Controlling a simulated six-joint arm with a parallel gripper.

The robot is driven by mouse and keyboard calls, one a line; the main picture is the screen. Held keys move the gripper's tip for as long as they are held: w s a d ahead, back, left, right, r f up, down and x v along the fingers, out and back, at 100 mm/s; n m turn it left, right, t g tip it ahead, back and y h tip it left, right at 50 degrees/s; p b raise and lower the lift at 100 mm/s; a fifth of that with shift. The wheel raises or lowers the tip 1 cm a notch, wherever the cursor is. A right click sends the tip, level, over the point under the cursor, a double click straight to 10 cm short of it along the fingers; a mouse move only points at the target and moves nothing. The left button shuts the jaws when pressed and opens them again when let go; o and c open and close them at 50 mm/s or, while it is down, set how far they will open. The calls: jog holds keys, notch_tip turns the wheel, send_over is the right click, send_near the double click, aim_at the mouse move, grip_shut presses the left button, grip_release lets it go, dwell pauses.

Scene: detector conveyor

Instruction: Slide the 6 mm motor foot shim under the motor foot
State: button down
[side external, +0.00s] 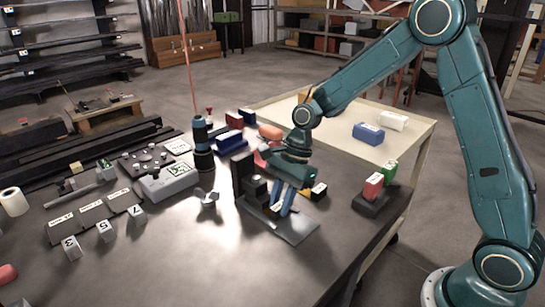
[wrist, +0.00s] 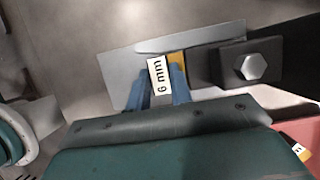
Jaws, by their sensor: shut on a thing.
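My gripper (wrist: 160,88) has blue fingers, closed on the 6 mm shim, whose white "6 mm" label (wrist: 157,76) faces the wrist camera between them. In the side external view my gripper (side external: 284,203) points down over a flat metal plate (side external: 298,232). The motor foot (wrist: 233,67), a dark block with a silver hex bolt (wrist: 250,67) on top, is just right of the fingers in the wrist view. A small yellow patch (wrist: 177,58) shows beside the label. The shim's lower edge and any contact with the plate or the foot are hidden or unclear.
A red and a green block (side external: 373,186) stand on a dark holder at the right table edge. The front of the table is clear.

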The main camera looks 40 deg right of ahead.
jog(key=shift+w, duration=0.55)
jog(key=c, duration=1.3)
grip_release()
jog(key=shift+o, duration=0.7)
jog(key=shift+w, duration=0.15)
jog(key=shift+d+r, duration=0.1)
jog(key=shift+r, duration=0.05)
jog(key=v, duration=1.3)
jog(key=shift+s+r, duration=0.2)
jog(key=shift+s, duration=0.05)
jog(key=shift+d, duration=0.1)
